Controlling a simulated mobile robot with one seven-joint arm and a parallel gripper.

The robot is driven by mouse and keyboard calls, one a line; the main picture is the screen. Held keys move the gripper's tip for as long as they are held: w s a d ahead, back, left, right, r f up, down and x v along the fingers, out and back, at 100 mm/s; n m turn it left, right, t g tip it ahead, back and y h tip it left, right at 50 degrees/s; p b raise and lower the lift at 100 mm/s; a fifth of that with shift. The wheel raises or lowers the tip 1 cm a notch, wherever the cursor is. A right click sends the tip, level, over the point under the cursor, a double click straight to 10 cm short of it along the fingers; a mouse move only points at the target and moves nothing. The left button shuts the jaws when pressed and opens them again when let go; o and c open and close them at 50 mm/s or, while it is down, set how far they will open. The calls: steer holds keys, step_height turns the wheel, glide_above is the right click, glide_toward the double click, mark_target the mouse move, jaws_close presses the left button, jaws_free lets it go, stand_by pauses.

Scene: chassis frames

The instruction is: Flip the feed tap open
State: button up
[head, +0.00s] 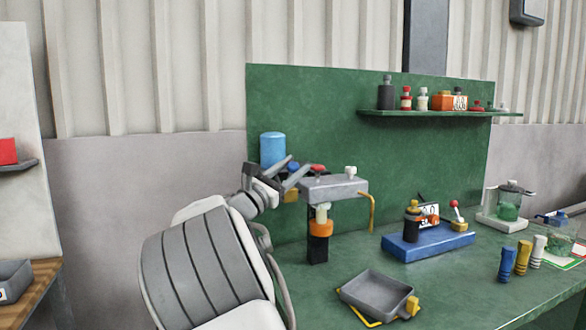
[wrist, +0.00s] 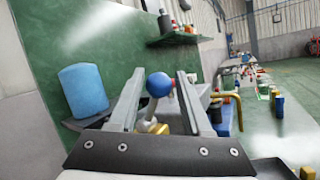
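The feed tap appears to be the fitting with a blue ball knob (wrist: 158,84) and a brass body (wrist: 152,127) in the wrist view. In the head view its brass body (head: 291,196) shows at the left end of a grey block (head: 335,187), and the knob is mostly hidden by my fingers. My gripper (wrist: 160,76) is open, with one finger on each side of the blue knob. Narrow gaps seem to show between knob and fingers. My gripper (head: 299,166) comes in from the left in the head view.
A blue cylinder (head: 272,149) stands close behind my gripper. A red knob (head: 318,168) and a white knob (head: 350,171) sit on the grey block. A bent yellow pipe (head: 373,209) sticks out right. A grey tray (head: 376,294) lies in front.

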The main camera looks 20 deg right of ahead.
steer(key=shift+o, duration=1)
steer(key=shift+a, duration=0.15)
steer(key=p+v, duration=0.2)
steer(key=v, duration=1.5)
steer(key=shift+f, duration=0.15)
